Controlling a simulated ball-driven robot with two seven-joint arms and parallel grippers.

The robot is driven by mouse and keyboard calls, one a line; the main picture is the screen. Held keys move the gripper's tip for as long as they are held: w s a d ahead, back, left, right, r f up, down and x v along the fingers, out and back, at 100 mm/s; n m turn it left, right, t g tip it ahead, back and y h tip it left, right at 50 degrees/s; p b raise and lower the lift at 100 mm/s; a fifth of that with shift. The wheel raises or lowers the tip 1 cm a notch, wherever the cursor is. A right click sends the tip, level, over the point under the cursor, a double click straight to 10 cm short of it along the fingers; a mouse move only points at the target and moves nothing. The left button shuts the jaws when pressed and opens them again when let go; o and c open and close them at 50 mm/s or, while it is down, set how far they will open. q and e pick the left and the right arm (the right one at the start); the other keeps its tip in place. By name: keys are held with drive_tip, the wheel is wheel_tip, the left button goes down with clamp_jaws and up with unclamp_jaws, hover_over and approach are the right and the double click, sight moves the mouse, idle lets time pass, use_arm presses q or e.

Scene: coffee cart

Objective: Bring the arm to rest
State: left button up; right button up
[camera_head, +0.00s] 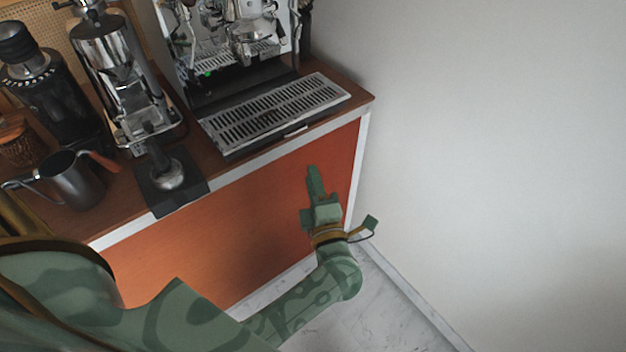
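My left arm, green with a darker pattern, comes in from the lower left in the head view. Its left gripper (317,185) points up the picture in front of the cart's orange front panel (235,230), below the countertop edge. The fingers overlap from this angle, so I cannot tell whether they are apart or together. I see nothing held between them. My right gripper is not in view.
On the cart top stand an espresso machine (240,35) with a drip tray (275,110), grinders (105,60) (50,85), a portafilter (168,175) on a dark mat, and a metal pitcher (72,180). A bare wall (500,130) is at right.

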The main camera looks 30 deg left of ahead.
use_arm(q)
drive_tip(key=s+d+f+m+h, duration=0.25)
drive_tip(key=f+m+h, duration=0.25)
drive_tip(key=f+m, duration=0.3)
drive_tip(key=s+d+f+m+h, duration=0.2)
drive_tip(key=s+f+m+h, duration=0.3)
drive_tip(key=f, duration=0.6)
drive_tip(key=s+d+f+m+h, duration=0.3)
drive_tip(key=f+m+h, duration=0.2)
drive_tip(key=f+m, duration=0.4)
drive_tip(key=s+a+f+m+g, duration=0.2)
drive_tip(key=s+f+g, duration=0.2)
drive_tip(key=s+f, duration=0.4)
drive_tip(key=s+a+f+m+g, duration=0.1)
drive_tip(key=s+f+m+g, duration=0.3)
drive_tip(key=s, duration=0.6)
drive_tip(key=s+a+f+m+g, duration=0.1)
drive_tip(key=s+a+f+g, duration=0.1)
drive_tip(key=s, duration=0.6)
drive_tip(key=s+a+f+g+y, duration=0.1)
drive_tip(key=s+a+f+g, duration=0.2)
drive_tip(key=s, duration=0.5)
drive_tip(key=shift+s+a+m+g, duration=0.3)
drive_tip(key=shift+s+a+m, duration=0.1)
drive_tip(key=shift+a, duration=0.2)
drive_tip(key=shift+w, duration=0.15)
